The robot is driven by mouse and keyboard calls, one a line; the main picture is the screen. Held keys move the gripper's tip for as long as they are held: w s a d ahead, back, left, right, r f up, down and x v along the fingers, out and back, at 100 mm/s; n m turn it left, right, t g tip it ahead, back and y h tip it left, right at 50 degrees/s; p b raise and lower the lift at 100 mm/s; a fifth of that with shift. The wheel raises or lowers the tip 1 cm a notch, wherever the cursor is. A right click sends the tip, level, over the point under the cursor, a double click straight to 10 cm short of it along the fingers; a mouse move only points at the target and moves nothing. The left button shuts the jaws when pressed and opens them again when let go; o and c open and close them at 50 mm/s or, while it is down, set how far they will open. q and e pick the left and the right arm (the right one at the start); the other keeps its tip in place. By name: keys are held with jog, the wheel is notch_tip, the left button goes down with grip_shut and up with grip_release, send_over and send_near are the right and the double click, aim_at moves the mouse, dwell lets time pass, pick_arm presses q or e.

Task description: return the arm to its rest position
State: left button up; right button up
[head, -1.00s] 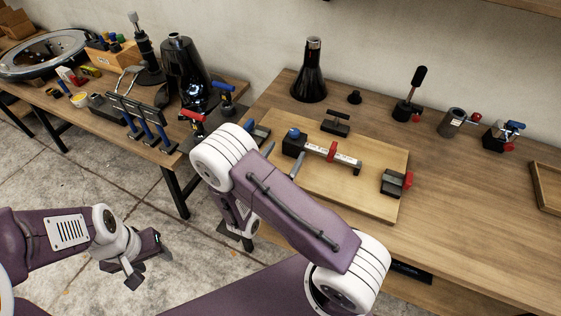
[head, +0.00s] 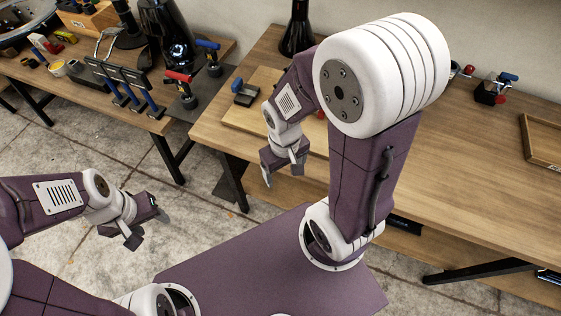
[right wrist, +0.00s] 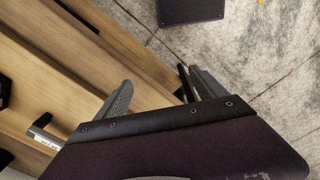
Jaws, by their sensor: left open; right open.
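My right arm rises from my base in the middle of the head view, its big white elbow joint in front of the workbench. My right gripper (head: 282,167) hangs at the bench's front left edge, open and empty. In the right wrist view its two fingers (right wrist: 155,90) are spread apart with bench edge and floor beyond them. My left gripper (head: 135,219) is open and empty over the concrete floor at the left of the head view. My right arm hides much of the wooden board and the things on it.
The wooden workbench (head: 455,205) fills the right side, with a tray (head: 542,140) at its right end. The wooden board (head: 262,85) lies partly hidden behind my arm. A second bench (head: 60,95) with several tools stands at the left. Bare floor (head: 90,160) lies between.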

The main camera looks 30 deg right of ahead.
jog(key=shift+w+a+r+m+t+y+p, duration=0.15)
jog(key=shift+w+r+m+t+p, duration=0.1)
jog(key=shift+w+r+m+p, duration=0.25)
jog(key=shift+w+a+r+m+t+y+p, duration=0.15)
jog(key=shift+w+r+t+p, duration=0.2)
jog(key=shift+r, duration=0.3)
dwell(0.4)
